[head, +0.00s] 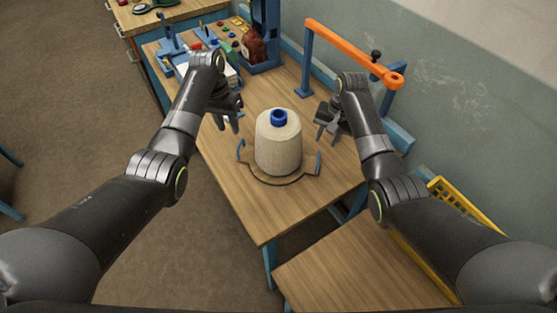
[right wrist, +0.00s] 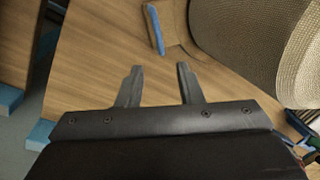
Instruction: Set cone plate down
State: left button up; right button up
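A cream cone of thread (head: 278,145) with a blue top (head: 279,117) stands upright on a round brown plate (head: 281,180) with an upright blue-grey handle at each side. The plate appears to rest on the wooden table (head: 255,217). My left gripper (head: 229,122) is up and left of the cone, apart from it, with its fingers spread. My right gripper (head: 326,132) is to the right of the cone, apart from it. In the right wrist view its fingers (right wrist: 158,75) are open and empty. The cone (right wrist: 262,45) and a plate handle (right wrist: 155,29) show ahead.
An orange bar (head: 350,52) on blue posts stands at the table's back right. A dark red bottle (head: 253,46), a blue stand and small coloured parts fill the far end. A lower wooden surface (head: 350,270) and yellow rack (head: 462,205) are at front right. The table's front is clear.

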jog(key=shift+s+d+r, duration=0.1)
jog(key=shift+d+r, duration=0.05)
jog(key=shift+r, duration=0.9)
jog(key=shift+d+r, duration=0.15)
jog(key=shift+r, duration=0.9)
jog(key=shift+f, duration=0.1)
